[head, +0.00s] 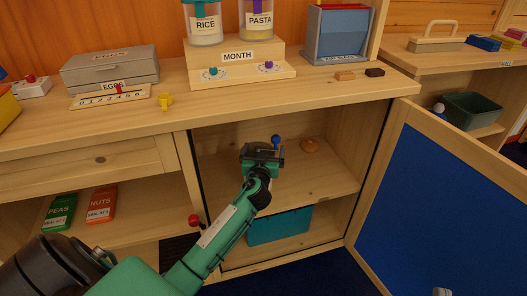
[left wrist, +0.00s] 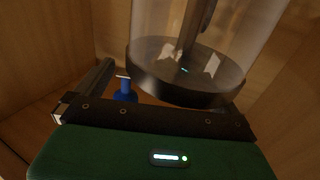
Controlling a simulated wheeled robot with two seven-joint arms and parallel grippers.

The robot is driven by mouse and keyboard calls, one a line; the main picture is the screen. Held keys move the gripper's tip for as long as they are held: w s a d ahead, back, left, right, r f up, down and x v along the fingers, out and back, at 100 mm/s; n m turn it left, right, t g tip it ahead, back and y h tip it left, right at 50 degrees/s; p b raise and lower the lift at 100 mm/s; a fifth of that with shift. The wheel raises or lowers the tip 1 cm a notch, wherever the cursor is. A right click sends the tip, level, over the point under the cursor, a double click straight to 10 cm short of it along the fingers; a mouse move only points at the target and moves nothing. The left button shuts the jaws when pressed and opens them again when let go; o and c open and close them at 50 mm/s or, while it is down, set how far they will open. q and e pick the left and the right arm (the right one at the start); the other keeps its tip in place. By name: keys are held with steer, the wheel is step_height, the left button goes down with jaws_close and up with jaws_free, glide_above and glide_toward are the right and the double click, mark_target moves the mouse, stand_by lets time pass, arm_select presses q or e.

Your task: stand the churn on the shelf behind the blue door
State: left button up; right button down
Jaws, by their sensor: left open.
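The blue door (head: 445,205) stands swung open to the right of the cabinet. My left arm reaches into the cabinet, with the left gripper (head: 262,152) above its wooden shelf (head: 325,185). In the left wrist view the churn's clear jar (left wrist: 225,30), with a dark paddle inside and a dark round end (left wrist: 185,80), is close in front of the left gripper. The open fingers (left wrist: 165,100) show on either side of it. A blue knob (left wrist: 125,92) is beside the dark end; it also shows in the head view (head: 276,142). The gripper hides most of the churn there. My right gripper is not in view.
A teal bin (head: 280,226) is below the shelf. The counter above holds an egg box (head: 110,68), a month stand (head: 238,58) and jars. The cabinet's side walls are close.

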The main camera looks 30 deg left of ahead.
arm_select(q)
steer(key=v, duration=1.2)
steer(key=s+d+m+t+h, duration=0.1)
steer(key=s+d+m+h, duration=0.3)
steer(key=d, duration=0.4)
steer(key=s+d+m+t+h, duration=0.1)
steer(key=s+d+m+h, duration=0.1)
steer(key=s+d+h, duration=0.35)
steer(key=s+d+r+m+t+h, duration=0.1)
steer(key=s+d+r+t+h, duration=0.1)
steer(key=s+d+r+h, duration=0.3)
steer(key=s+d+r, duration=0.3)
steer(key=s+d, duration=0.1)
steer(key=d, duration=0.2)
steer(key=shift+s+r+t+h+p, duration=0.15)
steer(key=shift+r+t+h+p, duration=0.1)
steer(key=shift+t+h+p, duration=0.1)
arm_select(e)
steer(key=f+g, duration=0.1)
steer(key=a+f, duration=0.1)
steer(key=f, duration=0.1)
steer(key=shift+g, duration=0.4)
arm_select(q)
steer(key=shift+m, duration=0.3)
arm_select(e)
steer(key=shift+f, duration=0.1)
